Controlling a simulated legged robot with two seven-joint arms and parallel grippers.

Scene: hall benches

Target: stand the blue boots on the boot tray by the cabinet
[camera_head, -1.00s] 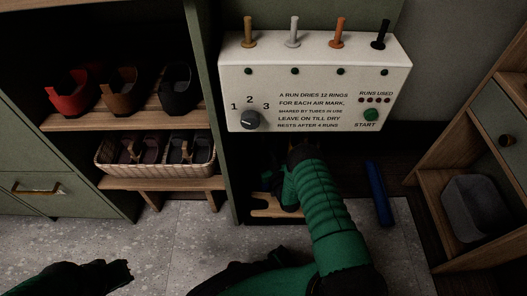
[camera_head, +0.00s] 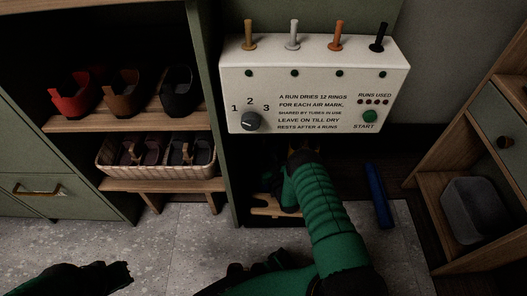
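A long narrow blue item (camera_head: 378,195) lies on the floor below the dryer's right side; I cannot tell whether it is a boot, a tray or something else. No clear pair of blue boots shows. My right gripper (camera_head: 304,153) is just under the white dryer box, partly dark and hidden, at the far end of my green arm. It is left of the blue item and apart from it. I cannot see whether its fingers hold anything. My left gripper (camera_head: 118,273) is low at the left over the floor, dark and away from everything; its fingers are unclear.
The white dryer box (camera_head: 315,85) with pegs, dial and green start button hangs above my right gripper. Red (camera_head: 73,92), brown (camera_head: 122,90) and black (camera_head: 177,88) footwear stands on a shelf, above a wicker basket (camera_head: 155,173). A grey bin (camera_head: 473,210) sits in the right cabinet.

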